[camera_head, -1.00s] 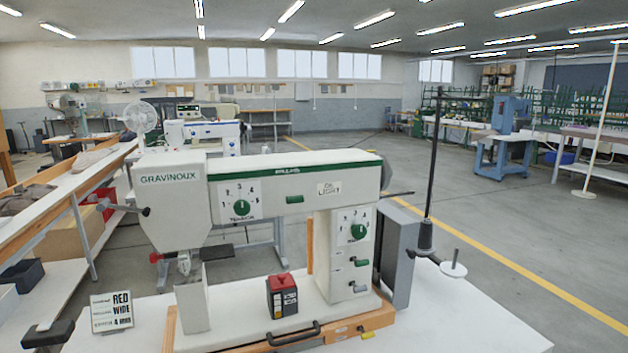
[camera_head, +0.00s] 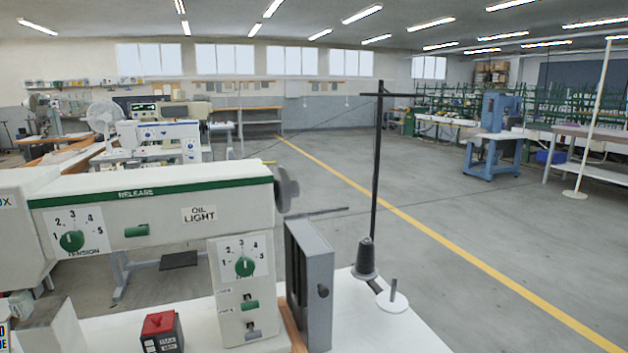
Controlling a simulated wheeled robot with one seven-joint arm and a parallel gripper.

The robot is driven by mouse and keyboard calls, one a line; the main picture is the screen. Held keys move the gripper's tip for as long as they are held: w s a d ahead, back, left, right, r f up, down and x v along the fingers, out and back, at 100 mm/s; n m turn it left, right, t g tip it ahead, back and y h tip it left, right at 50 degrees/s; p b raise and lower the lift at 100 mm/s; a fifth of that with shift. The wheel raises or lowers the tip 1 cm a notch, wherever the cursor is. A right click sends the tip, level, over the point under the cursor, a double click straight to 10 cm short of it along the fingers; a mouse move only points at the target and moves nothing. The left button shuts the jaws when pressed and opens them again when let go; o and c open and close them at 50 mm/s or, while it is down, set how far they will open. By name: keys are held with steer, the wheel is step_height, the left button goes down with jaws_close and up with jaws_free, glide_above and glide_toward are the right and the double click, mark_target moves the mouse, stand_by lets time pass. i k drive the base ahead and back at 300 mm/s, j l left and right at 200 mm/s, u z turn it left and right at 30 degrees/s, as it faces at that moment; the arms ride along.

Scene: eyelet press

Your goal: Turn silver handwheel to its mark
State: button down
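The silver handwheel (camera_head: 286,188) shows as a grey disc at the right end of the white and green machine arm (camera_head: 160,200). It is seen nearly edge-on, and I cannot make out a mark on it. A thin dark rod juts out to the right below it. My gripper is not in view.
The machine front has a green tension knob (camera_head: 72,241) and a second green dial (camera_head: 245,266). A grey box (camera_head: 309,285) stands right of the machine column. A thread stand (camera_head: 377,180) with a dark cone (camera_head: 366,259) rises from the white table (camera_head: 350,335). Open floor lies to the right.

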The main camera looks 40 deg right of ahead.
mark_target(287, 190)
steer(key=l+u, duration=0.1)
steer(key=l, duration=0.5)
steer(key=k+l+u, duration=0.1)
steer(key=l, duration=0.5)
steer(key=l+u, duration=0.1)
steer(key=l, duration=0.5)
steer(key=k, duration=0.05)
